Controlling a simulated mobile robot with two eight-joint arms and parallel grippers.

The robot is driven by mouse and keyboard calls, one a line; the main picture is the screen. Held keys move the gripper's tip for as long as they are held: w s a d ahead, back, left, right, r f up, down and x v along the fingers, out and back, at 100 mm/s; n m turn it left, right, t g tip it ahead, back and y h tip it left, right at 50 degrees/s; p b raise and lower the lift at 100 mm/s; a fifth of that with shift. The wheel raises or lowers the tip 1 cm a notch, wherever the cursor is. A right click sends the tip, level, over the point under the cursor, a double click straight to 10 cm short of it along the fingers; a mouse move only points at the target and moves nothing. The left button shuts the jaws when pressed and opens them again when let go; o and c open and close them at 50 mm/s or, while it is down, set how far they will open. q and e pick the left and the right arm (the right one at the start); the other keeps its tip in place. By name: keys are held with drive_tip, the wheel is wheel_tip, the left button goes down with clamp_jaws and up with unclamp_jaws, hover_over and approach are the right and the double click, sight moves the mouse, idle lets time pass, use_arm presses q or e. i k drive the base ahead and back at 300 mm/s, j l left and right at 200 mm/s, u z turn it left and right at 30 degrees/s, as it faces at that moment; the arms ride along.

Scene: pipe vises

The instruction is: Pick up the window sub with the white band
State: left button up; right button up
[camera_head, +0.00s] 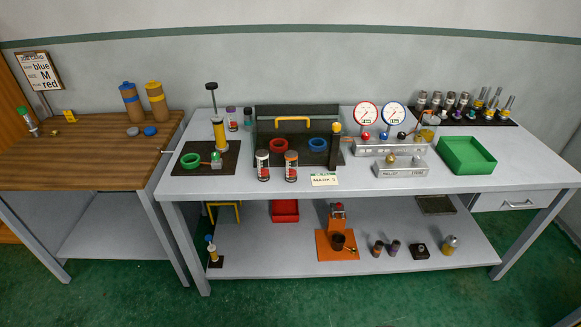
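I cannot tell for sure which piece is the window sub with the white band. Two short upright cylinders stand near the front of the grey bench: a left one (262,166) with a pale section, dark and red parts, and a right one (291,167) with dark, red and pale parts. A smaller pale and dark cylinder (232,120) stands behind, beside a dark one (248,119). Several dark cylinders with pale bands (436,101) stand in the rack at the back right. Neither of my grippers is in view.
A wooden table (85,160) is at left. The lower shelf holds an orange stand (337,240) and small cylinders (378,248). The bench's front right is clear.

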sight(261, 155)
drive_tip(key=i+j+u, duration=0.15)
drive_tip(key=i+u, duration=0.45)
drive_tip(key=i, duration=0.25)
